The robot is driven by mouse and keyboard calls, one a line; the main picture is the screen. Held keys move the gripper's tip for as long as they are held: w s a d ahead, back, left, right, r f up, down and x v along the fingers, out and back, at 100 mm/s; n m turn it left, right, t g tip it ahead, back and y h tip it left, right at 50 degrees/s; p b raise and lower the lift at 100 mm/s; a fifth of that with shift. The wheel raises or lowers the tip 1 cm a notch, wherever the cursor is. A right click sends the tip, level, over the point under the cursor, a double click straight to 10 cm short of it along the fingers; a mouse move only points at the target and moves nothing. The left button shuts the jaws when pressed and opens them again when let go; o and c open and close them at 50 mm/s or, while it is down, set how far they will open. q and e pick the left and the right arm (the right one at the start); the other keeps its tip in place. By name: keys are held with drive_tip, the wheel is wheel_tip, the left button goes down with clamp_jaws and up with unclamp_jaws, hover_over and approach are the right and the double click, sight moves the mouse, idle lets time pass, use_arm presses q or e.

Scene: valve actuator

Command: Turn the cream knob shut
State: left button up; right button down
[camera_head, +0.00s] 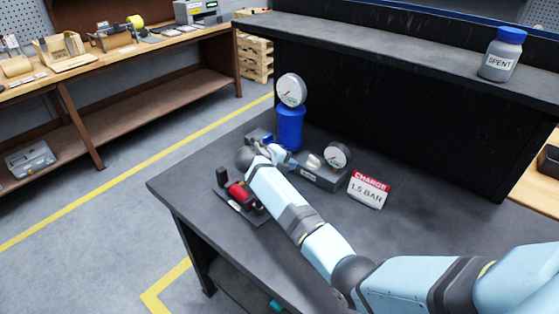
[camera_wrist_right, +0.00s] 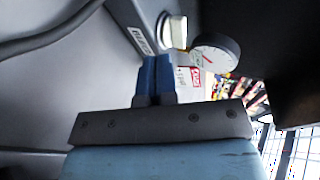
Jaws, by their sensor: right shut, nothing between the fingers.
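The cream knob (camera_head: 314,161) sits on a dark grey valve block (camera_head: 322,180) on the dark bench, next to a small round gauge (camera_head: 337,155). In the right wrist view the knob (camera_wrist_right: 177,31) is beyond the fingertips, with a labelled plate beside it, and the gauge (camera_wrist_right: 215,52) is to its right. My right gripper (camera_head: 289,160) is to the left of the knob in the head view, partly hidden by its own wrist. In the wrist view its blue fingers (camera_wrist_right: 156,60) are together and empty, apart from the knob. My left gripper is not in view.
A blue cylinder (camera_head: 290,128) with a gauge (camera_head: 291,90) on top stands behind my gripper. A red part (camera_head: 242,195) on a dark plate lies left of my arm. A "CHARGE 1.5 BAR" sign (camera_head: 368,190) stands at right. A "SPENT" jar (camera_head: 502,55) is on the shelf.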

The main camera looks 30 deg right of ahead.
sight(309, 159)
drive_tip(key=d, duration=0.4)
drive_tip(key=d+f+p, duration=0.1)
drive_tip(key=d, duration=0.1)
drive_tip(key=shift+w, duration=0.35)
drive_tip(key=shift+a+f, duration=0.1)
drive_tip(key=shift+w+f+b, duration=0.1)
drive_tip(key=shift+b, duration=0.25)
drive_tip(key=shift+m+g, duration=0.3)
drive_tip(key=shift+w+m+g+b, duration=0.15)
drive_tip(key=shift+m+g+b, duration=0.25)
drive_tip(key=shift+b, duration=0.25)
drive_tip(key=shift+w+b, duration=0.15)
drive_tip(key=shift+b, duration=0.25)
drive_tip(key=shift+w+d+r+b, duration=0.2)
drive_tip(key=shift+w+d+b, duration=0.1)
drive_tip(key=shift+b, duration=0.15)
